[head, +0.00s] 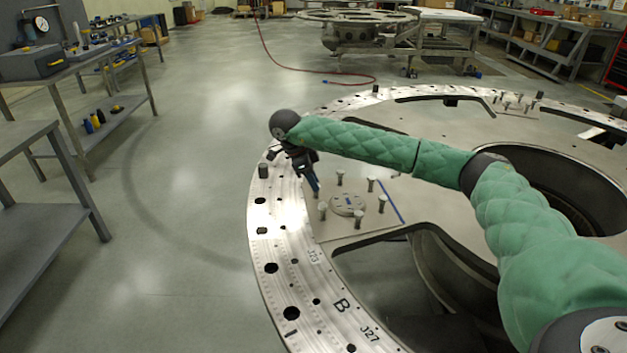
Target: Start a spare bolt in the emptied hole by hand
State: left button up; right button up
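My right gripper (313,183) hangs from the dark wrist at the end of the green-sleeved arm. Its fingers point down over the inner part of the turret ring (283,285), beside the bolt plate. They are small and dark, so I cannot tell whether they are open or hold anything. Several spare bolts stand upright on the square plate (335,228), among them a near-left bolt (322,211), a near bolt (358,219) and a right bolt (382,203). The ring has dark open holes, such as one hole (271,268) and another hole (292,313). My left gripper is out of view.
A round disc (347,204) lies amid the bolts. A dark bolt head (263,171) stands on the ring's left edge. Large openings (420,285) cut the turret plate. Benches (35,140) stand left, with clear floor between. A red hose (300,68) lies behind.

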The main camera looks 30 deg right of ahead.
jog(key=shift+o, duration=0.6)
jog(key=o, duration=0.6)
jog(key=shift+c, duration=0.2)
jog(key=shift+r+p, duration=2.05)
jog(key=shift+r, duration=1.45)
